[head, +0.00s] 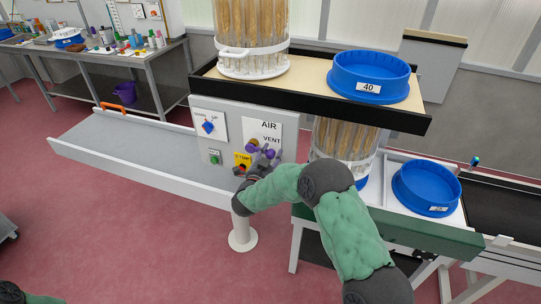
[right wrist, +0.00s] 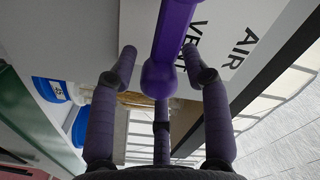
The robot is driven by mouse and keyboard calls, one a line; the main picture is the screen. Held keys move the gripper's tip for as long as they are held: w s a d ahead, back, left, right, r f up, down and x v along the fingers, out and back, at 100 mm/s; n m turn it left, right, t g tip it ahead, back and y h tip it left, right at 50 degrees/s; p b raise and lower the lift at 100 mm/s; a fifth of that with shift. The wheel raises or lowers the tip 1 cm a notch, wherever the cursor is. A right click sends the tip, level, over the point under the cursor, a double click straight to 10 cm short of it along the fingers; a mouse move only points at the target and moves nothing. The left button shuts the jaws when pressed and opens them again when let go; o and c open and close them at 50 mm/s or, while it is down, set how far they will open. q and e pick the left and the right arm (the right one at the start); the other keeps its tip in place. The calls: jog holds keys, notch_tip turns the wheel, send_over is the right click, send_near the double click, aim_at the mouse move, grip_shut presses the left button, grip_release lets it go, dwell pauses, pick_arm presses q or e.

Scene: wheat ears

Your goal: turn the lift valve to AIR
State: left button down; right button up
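The lift valve's purple handle (right wrist: 174,38) comes down from the top of the right wrist view and ends in a round knob. It sits on a white plate (head: 287,130) lettered AIR above VENT. My right gripper (right wrist: 160,66) is open, with dark purple fingers on both sides of the knob and visible gaps between. In the head view the right gripper (head: 260,161) is at the plate and partly covers the valve (head: 267,151), so the handle's exact direction is hard to tell. My left gripper is out of view.
A blue knob (head: 208,127), a green button (head: 214,157) and a yellow stop box (head: 242,161) are close by on the panel. Wheat ears stand in clear cylinders (head: 250,22). Blue tubs (head: 372,95) stand at the right. A grey tray (head: 130,143) extends left.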

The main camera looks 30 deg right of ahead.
grip_shut()
